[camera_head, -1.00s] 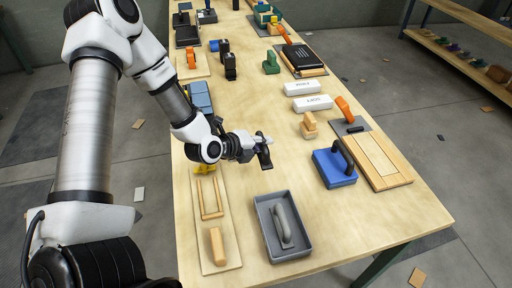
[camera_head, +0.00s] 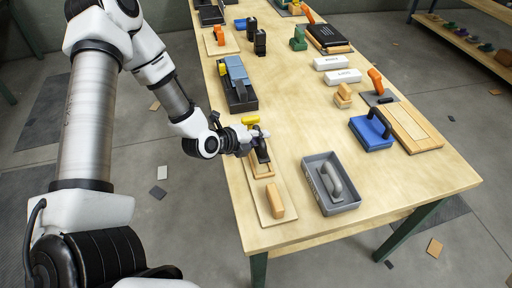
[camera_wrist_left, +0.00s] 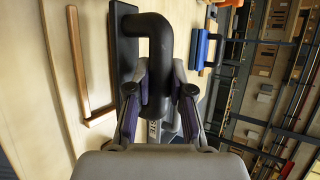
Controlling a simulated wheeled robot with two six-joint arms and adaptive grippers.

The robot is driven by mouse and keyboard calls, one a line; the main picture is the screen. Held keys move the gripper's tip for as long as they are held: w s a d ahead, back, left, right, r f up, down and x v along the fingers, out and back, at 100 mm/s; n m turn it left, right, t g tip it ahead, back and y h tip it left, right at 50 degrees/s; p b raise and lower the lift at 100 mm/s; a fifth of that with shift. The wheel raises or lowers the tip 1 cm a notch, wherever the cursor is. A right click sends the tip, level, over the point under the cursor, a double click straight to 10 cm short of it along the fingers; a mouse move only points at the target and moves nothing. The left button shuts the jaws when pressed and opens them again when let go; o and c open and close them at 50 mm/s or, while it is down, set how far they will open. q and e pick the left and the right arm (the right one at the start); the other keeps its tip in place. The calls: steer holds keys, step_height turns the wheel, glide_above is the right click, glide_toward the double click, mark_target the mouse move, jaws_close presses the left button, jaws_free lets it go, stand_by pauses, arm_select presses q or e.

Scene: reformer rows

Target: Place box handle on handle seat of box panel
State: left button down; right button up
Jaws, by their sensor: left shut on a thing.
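The box handle (camera_head: 263,155) is a black bent bar on a flat dark base plate. My left gripper (camera_head: 256,145) is shut on it. In the left wrist view, the fingers (camera_wrist_left: 158,95) close around the handle's bar (camera_wrist_left: 158,35), with the base plate beyond. The pale board (camera_head: 262,207), which I take for the box panel, lies along the table's near left side with a raised wooden frame (camera_head: 263,176) and a wooden block. The handle is over the frame's far part and partly covers it. I cannot tell whether they touch. My right gripper is out of view.
A grey tray with a grey handle (camera_head: 308,185) stands right of the board. A dark box with blue blocks (camera_head: 237,102) and a yellow piece (camera_head: 250,120) lie behind. A blue block with a black handle (camera_head: 368,135) stands farther right. The table's middle is clear.

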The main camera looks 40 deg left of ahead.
mark_target(258, 148)
arm_select(q)
steer(key=f, duration=0.4)
steer(key=shift+s+a+f, duration=0.1)
steer(key=shift+s+f, duration=0.05)
steer(key=shift+s, duration=0.15)
steer(key=shift+w+f, duration=0.15)
steer(key=shift+w, duration=0.05)
steer(key=shift+f, duration=0.1)
steer(key=c, duration=1)
jaws_free()
steer(key=shift+c, duration=0.2)
